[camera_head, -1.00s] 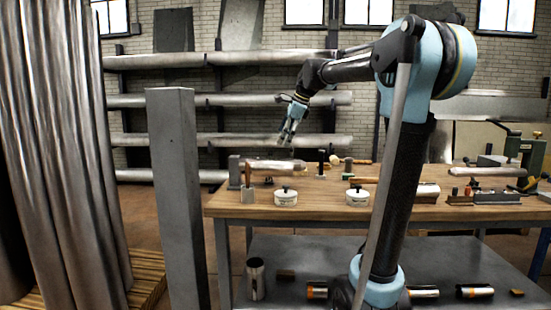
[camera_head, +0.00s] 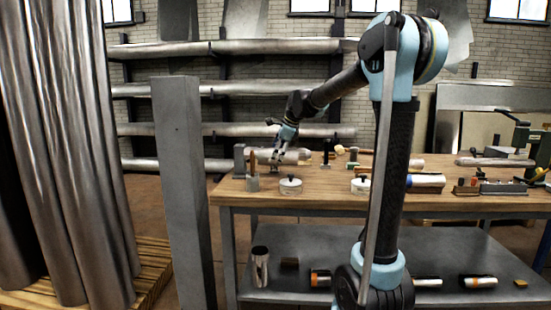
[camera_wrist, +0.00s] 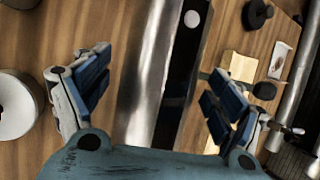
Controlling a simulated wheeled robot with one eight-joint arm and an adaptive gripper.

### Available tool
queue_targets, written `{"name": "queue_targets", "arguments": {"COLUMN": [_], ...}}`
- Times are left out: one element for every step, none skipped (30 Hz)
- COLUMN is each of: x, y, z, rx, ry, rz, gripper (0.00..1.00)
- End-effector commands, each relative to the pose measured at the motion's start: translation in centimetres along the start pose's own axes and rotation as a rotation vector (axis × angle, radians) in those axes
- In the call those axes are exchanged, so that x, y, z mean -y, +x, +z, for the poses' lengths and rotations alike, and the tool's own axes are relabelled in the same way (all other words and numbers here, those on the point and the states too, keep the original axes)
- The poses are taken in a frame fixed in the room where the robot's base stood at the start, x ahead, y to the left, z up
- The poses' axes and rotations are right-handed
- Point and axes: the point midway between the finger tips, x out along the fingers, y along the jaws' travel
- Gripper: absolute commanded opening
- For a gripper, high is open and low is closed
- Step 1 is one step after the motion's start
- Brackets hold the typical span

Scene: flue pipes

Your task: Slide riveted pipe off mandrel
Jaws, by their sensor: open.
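A silver pipe (camera_head: 295,155) lies across the back left of the wooden bench, beside a grey block-like stand (camera_head: 239,160). Where the mandrel ends and the pipe begins cannot be told. My gripper (camera_head: 277,157) is pointed down right at the pipe in the head view. In the wrist view my gripper (camera_wrist: 155,78) is open, with blue-padded fingers spread to either side of a bright metal strip (camera_wrist: 150,70), which looks like the pipe. A dark band with a pale round spot runs along its right. Contact with the fingers cannot be told.
White round tins (camera_head: 290,186) and a wooden-handled tool (camera_head: 252,168) stand in front of the pipe. A dark upright post tool (camera_head: 326,152) and mallets are to the right. A tall grey column (camera_head: 182,190) stands left of the bench (camera_head: 330,205).

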Motion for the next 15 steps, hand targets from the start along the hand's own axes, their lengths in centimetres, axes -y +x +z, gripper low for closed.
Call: {"name": "queue_targets", "arguments": {"x": [0.03, 0.03, 0.02, 0.01, 0.00, 0.00, -0.01, -0.01, -0.01, -0.01, -0.01, 0.00, 0.00, 0.00, 0.00], "y": [0.37, 0.54, 0.72, 0.83, 0.90, 0.97, 1.00, 1.02, 1.02, 1.02, 1.01, 1.01, 1.00, 1.00, 0.99], "z": [0.03, 0.02, 0.01, 0.00, 0.00, -0.01, -0.01, -0.01, -0.02, -0.02, -0.02, -0.02, -0.02, -0.02, -0.02], "rx": [0.000, 0.000, 0.000, 0.000, 0.000, 0.000, 0.000, 0.000, 0.000, 0.000, 0.000, 0.000, 0.000, 0.000, 0.000], "ry": [-0.001, -0.001, -0.001, -0.001, -0.001, -0.001, -0.001, -0.001, 0.000, 0.000, 0.000, 0.000, 0.000, 0.000, 0.000], "rz": [0.000, 0.000, 0.000, 0.000, 0.000, 0.000, 0.000, 0.000, 0.000, 0.000, 0.000, 0.000, 0.000, 0.000, 0.000], "gripper": [0.87, 0.87, 0.87, 0.87, 0.87, 0.87, 0.87, 0.87, 0.87, 0.87, 0.87, 0.87, 0.87, 0.84, 0.75]}}
